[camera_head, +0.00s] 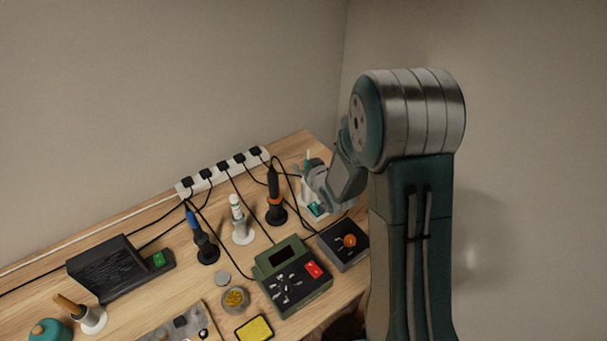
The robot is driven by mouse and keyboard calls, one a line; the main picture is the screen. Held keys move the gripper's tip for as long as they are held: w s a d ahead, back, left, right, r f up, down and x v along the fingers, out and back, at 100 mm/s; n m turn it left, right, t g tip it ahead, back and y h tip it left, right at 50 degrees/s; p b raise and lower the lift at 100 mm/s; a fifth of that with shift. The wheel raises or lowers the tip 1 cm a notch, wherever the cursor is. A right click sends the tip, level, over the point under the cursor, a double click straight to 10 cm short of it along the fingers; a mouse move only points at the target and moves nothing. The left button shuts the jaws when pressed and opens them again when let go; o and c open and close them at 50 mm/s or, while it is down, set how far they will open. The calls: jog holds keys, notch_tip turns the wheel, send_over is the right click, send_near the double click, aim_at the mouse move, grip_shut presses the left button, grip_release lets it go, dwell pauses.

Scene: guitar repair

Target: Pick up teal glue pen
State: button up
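My gripper (306,172) is at the far right part of the bench, at the end of my arm, which comes down from the right. The gripper hides most of the pen and part of the holder. The fingers are small here, and I cannot tell whether they are closed on the pen or only around it.
Left of the gripper stand an orange-and-black tool (274,190), a white-and-green pen (236,208) and a blue tool (194,222), each in a holder. A white power strip (226,170) with cables runs behind. A green station (290,277) and a dark box (343,246) stand in front.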

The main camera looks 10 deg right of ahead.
jog(key=shift+d, duration=0.35)
jog(key=c, duration=0.5)
jog(key=shift+d, duration=0.25)
grip_shut()
jog(key=shift+a+r, duration=0.1)
jog(key=shift+a, duration=0.25)
jog(key=shift+a+r, duration=0.1)
jog(key=shift+r, duration=0.25)
jog(key=r, duration=0.8)
jog(key=shift+d+r, duration=0.2)
jog(key=shift+r, duration=0.05)
jog(key=shift+a+r, duration=0.1)
jog(key=shift+r, duration=0.2)
